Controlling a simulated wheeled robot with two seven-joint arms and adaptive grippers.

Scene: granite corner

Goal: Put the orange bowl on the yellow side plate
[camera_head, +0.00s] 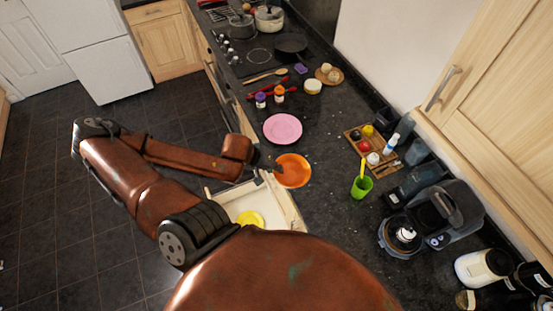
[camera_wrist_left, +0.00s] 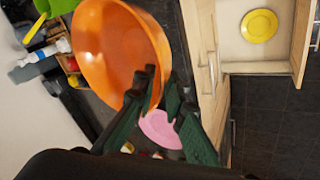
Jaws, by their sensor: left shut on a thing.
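The orange bowl (camera_head: 294,172) is at the counter's front edge in the head view, and large in the left wrist view (camera_wrist_left: 112,48). My left gripper (camera_head: 272,168) is shut on the bowl's rim, with a finger on each side of the wall in the left wrist view (camera_wrist_left: 163,82). I cannot tell how far the bowl is above the counter. The yellow side plate (camera_head: 250,218) lies in an open drawer below the counter, partly hidden by my own body. It shows whole in the left wrist view (camera_wrist_left: 259,26). My right gripper is not in view.
The open drawer (camera_head: 288,203) juts out beside the counter. A pink plate (camera_head: 283,128) lies beyond the bowl. A green cup (camera_head: 361,187) and a wooden tray (camera_head: 357,138) with small items stand to the right. A coffee machine (camera_head: 440,215) is farther right.

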